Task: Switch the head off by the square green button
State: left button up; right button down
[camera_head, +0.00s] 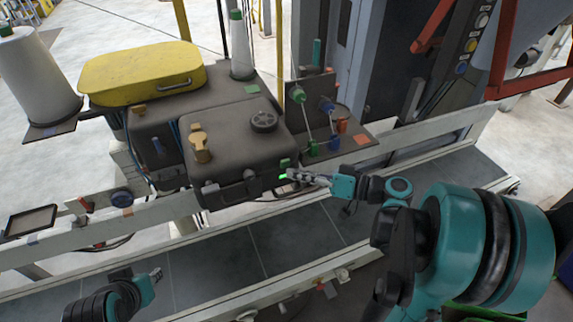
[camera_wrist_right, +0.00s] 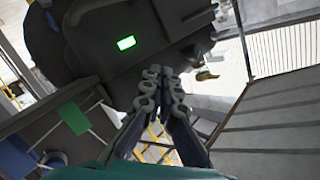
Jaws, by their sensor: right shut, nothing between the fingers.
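The sewing head (camera_head: 235,140) is a dark grey box-like machine in the middle of the head view. A small lit green button (camera_head: 283,176) shows on its front right lower corner. In the right wrist view the lit green button (camera_wrist_right: 126,43) is a bright rectangle on a dark face, up and left of the fingertips. My right gripper (camera_head: 293,175) is shut and empty, its tips close beside the button; I cannot tell if they touch. The fingers also show in the right wrist view (camera_wrist_right: 163,78). My left gripper (camera_head: 153,278) is low at the left, away from the machine; its jaw state is unclear.
A yellow lid (camera_head: 142,68) and white thread cones (camera_head: 38,75) stand behind and left of the head. A panel with thread guides and coloured knobs (camera_head: 327,107) is on the right. A pale rail (camera_head: 420,150) and the grey conveyor (camera_head: 300,235) run below.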

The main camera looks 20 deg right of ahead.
jog(key=shift+w, duration=0.45)
jog(key=shift+w, duration=0.2)
dwell(0.3)
jog(key=shift+s, duration=0.7)
jog(key=s, duration=0.6)
dwell(0.6)
